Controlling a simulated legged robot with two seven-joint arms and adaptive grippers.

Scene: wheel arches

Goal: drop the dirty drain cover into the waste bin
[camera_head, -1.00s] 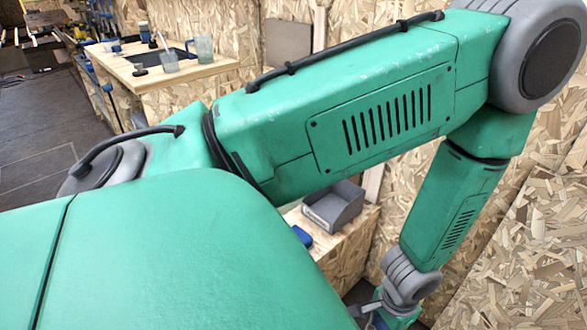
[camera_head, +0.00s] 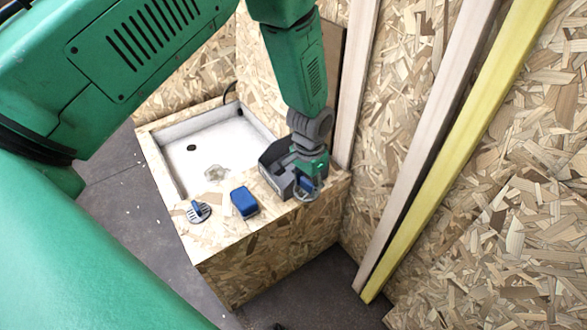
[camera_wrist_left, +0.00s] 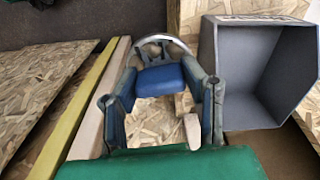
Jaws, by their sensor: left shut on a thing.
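My left gripper (camera_head: 305,188) is shut on the drain cover (camera_wrist_left: 162,77) by its blue handle. In the left wrist view, the cover's pale round rim arches behind the handle, with brownish patches inside it. The waste bin (camera_head: 270,175) is a grey open box at the right end of the wooden counter. In the head view, the gripper is beside the bin's right front side, by the counter's front edge. The open bin shows empty in the left wrist view (camera_wrist_left: 268,70), to the right of the cover. My right gripper is not in view.
A second slotted grey cover with a blue handle (camera_head: 198,212) lies on the counter's front left. A blue block (camera_head: 244,203) lies between it and the bin. Behind them is a white basin (camera_head: 230,140). Wooden posts (camera_head: 425,150) lean against the right wall.

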